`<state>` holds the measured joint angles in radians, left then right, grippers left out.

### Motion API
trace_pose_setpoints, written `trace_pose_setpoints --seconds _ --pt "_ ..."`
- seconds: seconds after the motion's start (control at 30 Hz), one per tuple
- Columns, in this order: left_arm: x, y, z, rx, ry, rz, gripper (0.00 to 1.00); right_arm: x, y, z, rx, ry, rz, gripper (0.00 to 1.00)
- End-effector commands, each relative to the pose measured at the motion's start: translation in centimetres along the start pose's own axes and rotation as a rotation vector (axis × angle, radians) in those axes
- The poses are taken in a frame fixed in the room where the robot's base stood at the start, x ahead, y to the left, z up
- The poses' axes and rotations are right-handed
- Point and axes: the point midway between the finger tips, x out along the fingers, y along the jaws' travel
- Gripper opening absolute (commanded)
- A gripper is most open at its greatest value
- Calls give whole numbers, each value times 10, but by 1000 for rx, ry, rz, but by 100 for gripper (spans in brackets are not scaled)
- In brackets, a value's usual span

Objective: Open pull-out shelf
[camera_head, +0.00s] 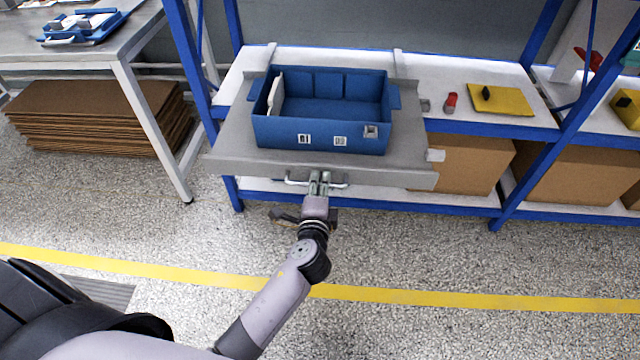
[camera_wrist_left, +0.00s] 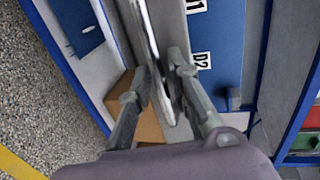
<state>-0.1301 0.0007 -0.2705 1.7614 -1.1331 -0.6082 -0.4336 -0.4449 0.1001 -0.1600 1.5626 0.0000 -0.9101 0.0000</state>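The pull-out shelf (camera_head: 232,148) is a grey tray that sticks out past the front of the blue-framed rack. Its metal bar handle (camera_head: 338,185) is on the front edge. My left gripper (camera_head: 319,181) is at the middle of this handle. In the left wrist view, its fingers (camera_wrist_left: 160,78) are closed in on both sides of the bar handle (camera_wrist_left: 155,50). A blue bin (camera_head: 320,134) with label plates stands on the shelf. My right gripper is in neither view.
A red item (camera_head: 450,102) and a yellow plate (camera_head: 501,100) lie on the rack right of the shelf. Cardboard boxes (camera_head: 464,163) sit below. A table (camera_head: 125,45) stands at the left. The floor in front is clear, with a yellow line (camera_head: 420,298).

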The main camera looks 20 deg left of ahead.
Motion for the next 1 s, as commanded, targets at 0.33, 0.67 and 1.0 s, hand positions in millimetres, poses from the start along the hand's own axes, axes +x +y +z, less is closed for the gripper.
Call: trace_pose_setpoints --seconds 0.33,0.67,1.0 --pt "-38 1 0 -2 1 3 18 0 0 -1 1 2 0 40" --pt "-103 1 0 0 -1 3 18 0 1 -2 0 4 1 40" --pt "-120 0 0 0 0 0 18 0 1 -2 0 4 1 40"
